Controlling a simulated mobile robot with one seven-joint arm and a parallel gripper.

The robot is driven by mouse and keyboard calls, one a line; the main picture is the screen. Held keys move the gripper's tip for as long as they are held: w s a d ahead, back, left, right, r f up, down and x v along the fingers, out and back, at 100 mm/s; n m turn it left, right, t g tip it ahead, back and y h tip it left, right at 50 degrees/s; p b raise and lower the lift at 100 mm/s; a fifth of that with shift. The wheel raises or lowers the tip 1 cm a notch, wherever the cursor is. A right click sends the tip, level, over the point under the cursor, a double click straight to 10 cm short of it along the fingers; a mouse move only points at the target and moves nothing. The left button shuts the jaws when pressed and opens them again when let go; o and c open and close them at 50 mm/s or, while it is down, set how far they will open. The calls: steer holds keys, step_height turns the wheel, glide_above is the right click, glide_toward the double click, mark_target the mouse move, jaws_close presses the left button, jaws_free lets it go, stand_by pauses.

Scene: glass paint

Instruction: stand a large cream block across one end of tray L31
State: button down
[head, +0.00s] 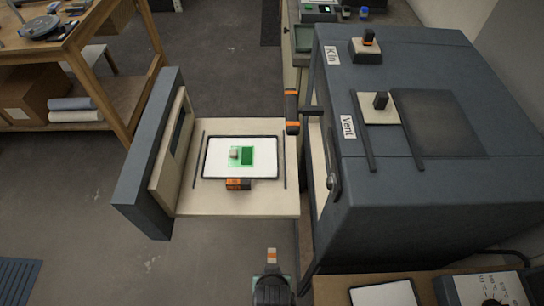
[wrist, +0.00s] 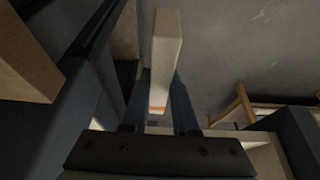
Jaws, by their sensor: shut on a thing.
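My gripper (head: 271,275) is at the bottom of the head view, shut on a long cream block. The block (wrist: 165,50) shows between both fingers (wrist: 159,100) in the wrist view, with an orange band near its held end. In the head view its pale end (head: 271,255) sticks out past my gripper, clear of the shelf. A black-rimmed white tray (head: 214,168) lies on the pulled-out cream shelf. Green glass (head: 247,156) and a small cream block (head: 234,152) lie on it. I cannot read a tray label.
The dark kiln (head: 430,180) stands at right, with a black-and-orange handle (head: 291,112) beside its opening. Its thick door (head: 150,150) bounds the shelf (head: 240,204) at left. A black-and-orange piece (head: 238,184) sits at the tray's front. Another white tray (head: 385,294) lies at bottom right.

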steer(key=shift+r+p, duration=2.4)
steer(key=shift+r, duration=0.15)
steer(key=shift+f, duration=0.15)
